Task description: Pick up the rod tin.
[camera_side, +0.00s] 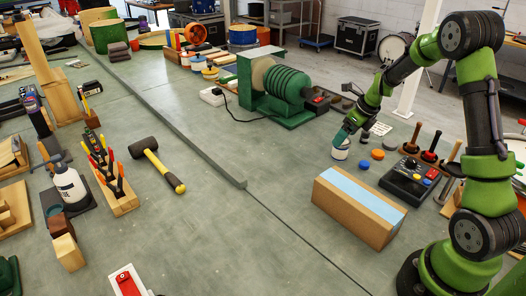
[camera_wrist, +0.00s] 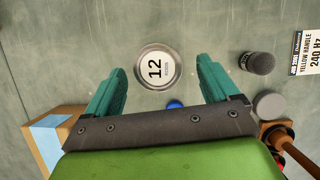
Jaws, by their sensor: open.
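The rod tin is a round, light-coloured tin with a white top marked "12" (camera_wrist: 154,69). In the side view it stands upright on the bench as a small white tin (camera_side: 340,150), behind the cardboard box. My gripper (camera_side: 345,134) is right above it, pointing down. In the wrist view the two teal fingers of my gripper (camera_wrist: 160,64) are spread wide, one on each side of the tin's outline, with nothing between them held. The fingers do not visibly touch the tin. Their exact height over it is hard to tell.
A cardboard box with blue tape (camera_side: 358,205) lies in front of the tin. A dark cylinder (camera_wrist: 258,63) stands near the right finger. Bench left of the tin is clear.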

